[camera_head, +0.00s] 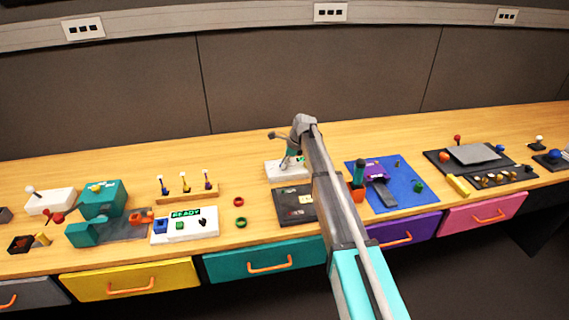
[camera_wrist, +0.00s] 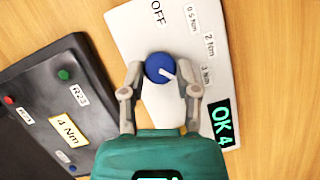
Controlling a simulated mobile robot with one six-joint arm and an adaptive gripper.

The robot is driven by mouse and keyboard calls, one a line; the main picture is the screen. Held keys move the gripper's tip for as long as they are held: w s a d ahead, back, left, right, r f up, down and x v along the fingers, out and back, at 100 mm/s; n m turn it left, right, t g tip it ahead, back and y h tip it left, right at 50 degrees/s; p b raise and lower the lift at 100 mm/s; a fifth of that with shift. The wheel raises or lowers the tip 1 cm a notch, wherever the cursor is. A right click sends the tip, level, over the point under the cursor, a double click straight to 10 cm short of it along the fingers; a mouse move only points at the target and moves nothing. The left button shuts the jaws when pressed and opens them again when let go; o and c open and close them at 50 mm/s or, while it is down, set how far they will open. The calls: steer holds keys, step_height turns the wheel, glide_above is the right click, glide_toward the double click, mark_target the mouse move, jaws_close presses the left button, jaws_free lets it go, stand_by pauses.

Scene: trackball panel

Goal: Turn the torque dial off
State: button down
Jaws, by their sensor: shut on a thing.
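The torque dial (camera_wrist: 158,66) is a round blue knob with a white pointer, on a white panel (camera_wrist: 134,35). In the wrist view its pointer aims right and slightly down, below the 3 Nm label. The OFF label (camera_wrist: 158,13) is above the dial, with 0.5 Nm, 2 Nm and 3 Nm down the right side. My gripper (camera_wrist: 162,76) is shut on the dial, one finger on each side. In the head view the white panel (camera_head: 280,172) is partly hidden by my arm; the dial cannot be made out.
A dark panel (camera_wrist: 45,105) with red and green buttons and a "4 Nm" plate lies just left of the white panel. In the head view a blue mat (camera_head: 405,180) with parts is to the right, and a white READY box (camera_head: 182,235) to the left. The wooden table behind is clear.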

steer(key=n+g, duration=0.1)
steer(key=n, duration=0.2)
steer(key=n+g, duration=0.1)
steer(key=n, duration=0.2)
steer(key=shift+w+h, duration=0.2)
steer(key=shift+h, duration=0.2)
steer(key=n+g+h, duration=0.1)
steer(key=n, duration=0.2)
steer(key=n+g, duration=0.1)
steer(key=n, duration=0.2)
steer(key=shift+w+a+n+h, duration=0.1)
steer(key=shift+a+n+h, duration=0.05)
steer(key=shift+n+h, duration=0.25)
steer(key=n+h, duration=0.1)
steer(key=n, duration=0.2)
steer(key=n+h, duration=0.1)
steer(key=n, duration=0.2)
steer(key=shift+a+g, duration=0.15)
steer(key=shift+g, duration=0.15)
steer(key=n+h, duration=0.1)
steer(key=n, duration=0.2)
steer(key=n+t+h, duration=0.1)
steer(key=n, duration=0.3)
steer(key=shift+a+h, duration=0.15)
steer(key=shift+h, duration=0.25)
steer(key=shift+c, duration=1.7)
jaws_free()
